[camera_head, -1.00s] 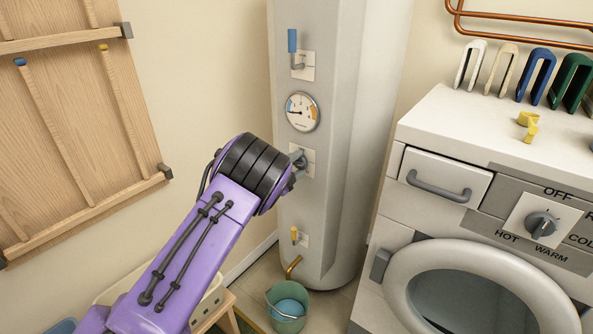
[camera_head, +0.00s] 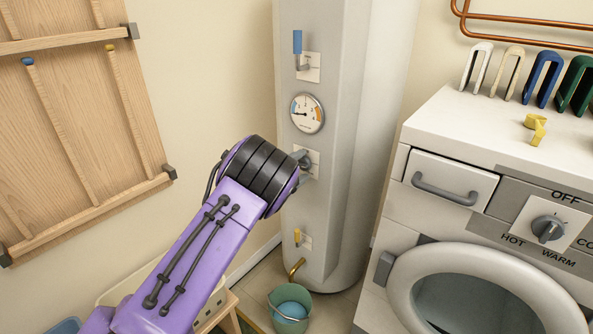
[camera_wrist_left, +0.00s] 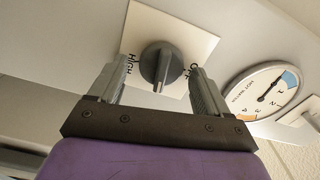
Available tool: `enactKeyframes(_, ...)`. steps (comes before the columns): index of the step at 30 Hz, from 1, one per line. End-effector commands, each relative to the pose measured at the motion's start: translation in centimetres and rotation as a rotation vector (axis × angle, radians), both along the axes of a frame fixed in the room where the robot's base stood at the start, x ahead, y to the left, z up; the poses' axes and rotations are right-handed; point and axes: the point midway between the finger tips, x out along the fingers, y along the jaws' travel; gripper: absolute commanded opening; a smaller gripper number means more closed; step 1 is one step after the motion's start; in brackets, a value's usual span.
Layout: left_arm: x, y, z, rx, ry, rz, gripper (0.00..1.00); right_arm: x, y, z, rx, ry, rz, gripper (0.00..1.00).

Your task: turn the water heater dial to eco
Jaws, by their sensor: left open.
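The water heater (camera_head: 345,160) is a tall pale grey cylinder in the head view. Its dial (camera_wrist_left: 161,64) is a dark grey knob on a white plate (camera_wrist_left: 195,40) in the left wrist view; HIGH and OFF are legible, and no ECO mark can be read. In the head view my left wrist hides part of the dial plate (camera_head: 314,158). My left gripper (camera_wrist_left: 160,78) is open, one finger on each side of the knob. I cannot tell whether either finger touches it. My right gripper is not in view.
A washing machine (camera_head: 400,195) stands to the right. A green bucket (camera_head: 291,304) is on the floor.

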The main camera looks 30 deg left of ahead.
Motion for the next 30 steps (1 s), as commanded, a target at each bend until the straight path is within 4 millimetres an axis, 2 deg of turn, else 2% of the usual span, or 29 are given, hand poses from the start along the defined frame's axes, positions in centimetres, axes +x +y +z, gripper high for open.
enactKeyframes(2,-1.1,0.1,-0.2,0.000,0.003,0.000,0.78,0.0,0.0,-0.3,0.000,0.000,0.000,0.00)
enactKeyframes(9,-6.8,0.5,-0.3,0.001,0.001,0.002,0.78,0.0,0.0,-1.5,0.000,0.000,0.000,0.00)
enactKeyframes(15,-9.8,0.8,-0.1,0.001,-0.001,0.001,0.78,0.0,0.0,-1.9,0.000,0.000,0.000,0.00)
enactKeyframes(30,-10.2,0.8,0.0,0.000,0.000,0.000,0.78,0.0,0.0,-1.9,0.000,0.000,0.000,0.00)
